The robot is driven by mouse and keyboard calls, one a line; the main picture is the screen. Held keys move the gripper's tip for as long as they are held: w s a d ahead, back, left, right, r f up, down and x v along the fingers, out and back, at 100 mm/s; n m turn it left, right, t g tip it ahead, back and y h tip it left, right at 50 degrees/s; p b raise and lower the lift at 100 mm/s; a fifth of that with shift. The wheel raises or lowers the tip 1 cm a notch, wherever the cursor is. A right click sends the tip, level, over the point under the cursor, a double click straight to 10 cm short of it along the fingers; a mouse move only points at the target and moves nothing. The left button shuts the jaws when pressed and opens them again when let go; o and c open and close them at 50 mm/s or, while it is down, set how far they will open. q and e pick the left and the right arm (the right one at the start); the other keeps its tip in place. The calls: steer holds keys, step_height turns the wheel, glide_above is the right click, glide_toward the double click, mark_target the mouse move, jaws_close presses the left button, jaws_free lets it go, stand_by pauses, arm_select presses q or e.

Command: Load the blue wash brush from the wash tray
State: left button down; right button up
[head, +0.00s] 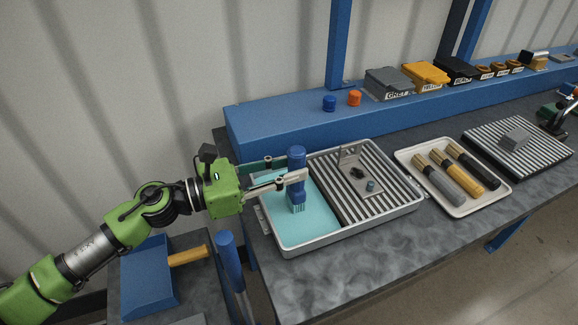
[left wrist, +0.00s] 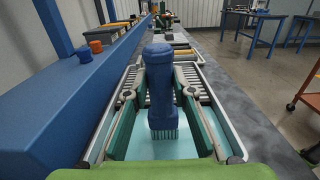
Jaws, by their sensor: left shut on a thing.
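The blue wash brush (head: 297,178) stands upright with its bristles down over the teal floor of the wash tray (head: 293,252). My left gripper (head: 290,177) is shut on the brush, with one finger on each side of its body. In the left wrist view the brush (left wrist: 160,85) stands between the two fingers, bristles toward the teal surface. I cannot tell whether the bristles touch that surface. The tray's right half holds a ribbed grey rack with a small metal bracket (head: 366,173) on it. My right gripper is not in view.
A blue cap (head: 329,103) and an orange cap (head: 355,97) stand on the blue ledge behind. Labelled bins (head: 388,84) line the ledge. A beige tray (head: 457,212) with grey, yellow and black cylinders lies right. A ribbed plate (head: 546,157) lies further right. Bare bench lies in front.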

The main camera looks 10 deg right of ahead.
mark_target(289, 152)
arm_select(q)
steer(key=shift+r+p, duration=1.85)
steer(key=shift+r, duration=1.3)
